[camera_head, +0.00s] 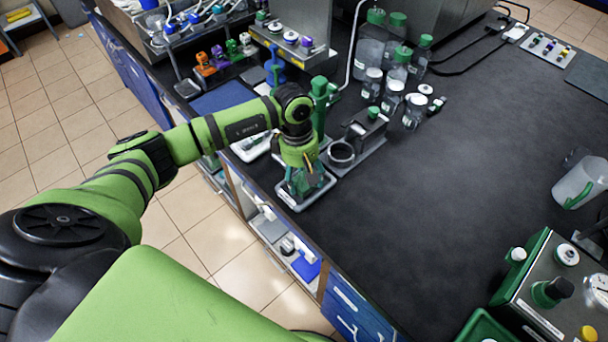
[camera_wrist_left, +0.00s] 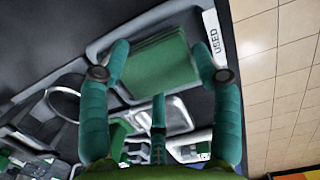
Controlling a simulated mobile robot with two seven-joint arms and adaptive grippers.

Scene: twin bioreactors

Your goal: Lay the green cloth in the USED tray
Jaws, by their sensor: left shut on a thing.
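The green cloth (camera_wrist_left: 157,62) is a folded square between the two fingers of my left gripper (camera_wrist_left: 160,58) in the left wrist view. My left gripper is shut on it. The USED tray (camera_wrist_left: 101,46), pale with a raised rim and a USED label (camera_wrist_left: 213,32), lies behind the cloth and surrounds it in that view. In the head view my left gripper (camera_head: 298,190) points down over the USED tray (camera_head: 323,188) at the bench edge. The cloth is mostly hidden there by the gripper. I cannot tell whether it touches the tray floor. My right gripper is not in view.
A metal holder with a ring (camera_head: 341,153) stands close beside the tray. Another pale tray (camera_head: 250,148) lies behind my left arm. Green-capped bottles (camera_head: 371,40) stand further back.

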